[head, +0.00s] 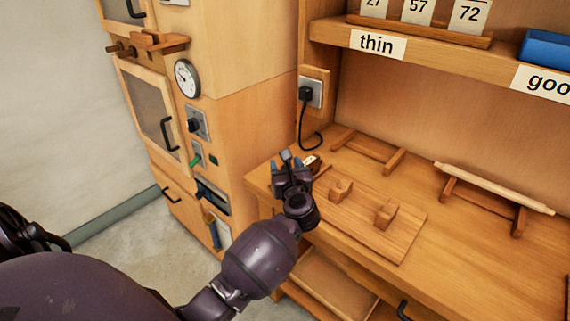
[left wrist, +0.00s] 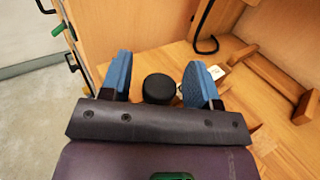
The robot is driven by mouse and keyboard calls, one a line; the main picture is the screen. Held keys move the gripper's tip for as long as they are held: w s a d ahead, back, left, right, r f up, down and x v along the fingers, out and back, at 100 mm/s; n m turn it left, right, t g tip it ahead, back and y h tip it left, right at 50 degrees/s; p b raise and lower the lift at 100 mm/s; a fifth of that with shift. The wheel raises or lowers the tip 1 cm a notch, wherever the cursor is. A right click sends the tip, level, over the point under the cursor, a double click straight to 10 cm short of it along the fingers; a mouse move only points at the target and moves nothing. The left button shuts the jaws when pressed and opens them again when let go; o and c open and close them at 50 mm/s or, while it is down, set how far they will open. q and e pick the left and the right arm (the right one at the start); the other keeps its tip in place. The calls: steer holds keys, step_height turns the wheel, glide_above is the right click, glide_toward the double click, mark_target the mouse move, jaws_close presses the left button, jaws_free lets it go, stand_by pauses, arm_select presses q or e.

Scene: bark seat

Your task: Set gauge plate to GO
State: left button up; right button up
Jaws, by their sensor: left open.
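My left gripper (head: 289,167) is above the left front corner of the wooden bench, its blue-padded fingers apart. In the left wrist view the open fingers (left wrist: 158,80) stand either side of a round black knob-like end (left wrist: 158,88); I cannot tell what it belongs to. A small white-faced piece with dark marks (head: 312,161) lies just right of the gripper, partly hidden by it. It also shows beside the right finger in the left wrist view (left wrist: 215,73). I cannot read it or confirm that it is the gauge plate. My right gripper is not in view.
A wooden board with two upright blocks (head: 393,240) lies right of the gripper. A rolling pin (head: 494,188) rests on a wooden stand behind. A black cord (head: 301,125) hangs from the wall socket. A cabinet with a dial (head: 187,78) and switches stands left.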

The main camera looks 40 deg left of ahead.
arm_select(q)
steer(key=shift+w+a, duration=0.35)
steer(key=shift+a, duration=0.05)
jaws_close()
